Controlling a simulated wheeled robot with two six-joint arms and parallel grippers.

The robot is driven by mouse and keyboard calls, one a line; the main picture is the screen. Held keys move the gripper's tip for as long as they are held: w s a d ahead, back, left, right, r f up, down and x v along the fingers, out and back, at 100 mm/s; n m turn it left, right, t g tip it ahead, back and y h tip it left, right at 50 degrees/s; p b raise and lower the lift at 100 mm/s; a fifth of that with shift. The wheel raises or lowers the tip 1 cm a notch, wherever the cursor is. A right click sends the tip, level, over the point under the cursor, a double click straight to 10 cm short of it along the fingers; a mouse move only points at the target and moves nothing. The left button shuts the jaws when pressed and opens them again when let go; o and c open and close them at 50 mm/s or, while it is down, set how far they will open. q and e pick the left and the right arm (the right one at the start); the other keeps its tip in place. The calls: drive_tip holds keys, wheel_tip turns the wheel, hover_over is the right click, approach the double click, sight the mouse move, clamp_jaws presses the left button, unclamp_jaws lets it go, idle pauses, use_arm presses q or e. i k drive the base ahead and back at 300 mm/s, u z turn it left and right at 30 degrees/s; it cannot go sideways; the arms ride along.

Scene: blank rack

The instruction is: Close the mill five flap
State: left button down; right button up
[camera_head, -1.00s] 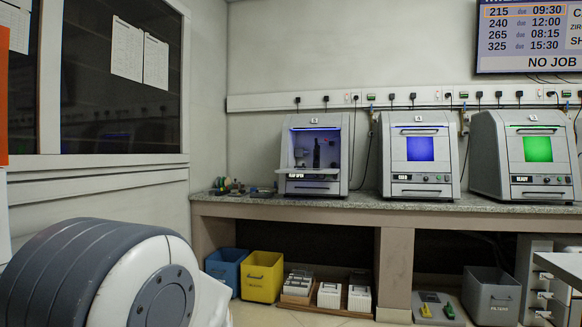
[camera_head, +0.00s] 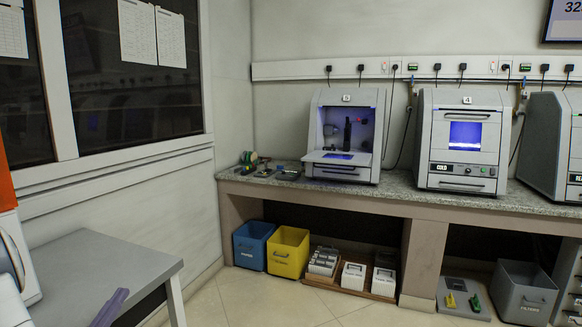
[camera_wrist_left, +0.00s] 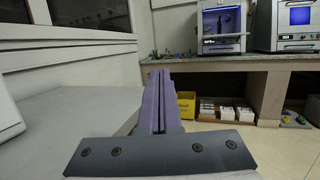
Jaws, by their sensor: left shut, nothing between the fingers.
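Mill five (camera_head: 375,150) is the leftmost grey machine on the stone-topped bench, with a "5" label on its top front. Its front is open and shows a blue-lit chamber with a dark spindle (camera_head: 347,133). Its flap (camera_head: 325,156) is folded down and sticks out at the bottom of the opening. The mill also shows at the top of the left wrist view (camera_wrist_left: 222,42). My left gripper (camera_head: 118,297), with purple fingers, is low at the left in the head view, far from the mill. In the left wrist view its fingers (camera_wrist_left: 160,75) are together and empty. My right gripper is out of view.
Mill four (camera_head: 465,140), marked "COLD", stands to the right, with another mill (camera_head: 550,145) beyond. A grey table (camera_head: 90,265) is at lower left by the wall. Blue (camera_head: 252,245) and yellow (camera_head: 287,252) bins sit under the bench. Open floor lies before the bench.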

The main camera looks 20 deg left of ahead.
sight(362, 159)
drive_tip(key=u, duration=0.35)
drive_tip(key=i, duration=1.8)
drive_tip(key=z, duration=0.45)
drive_tip(key=i, duration=0.9)
drive_tip(key=z, duration=0.35)
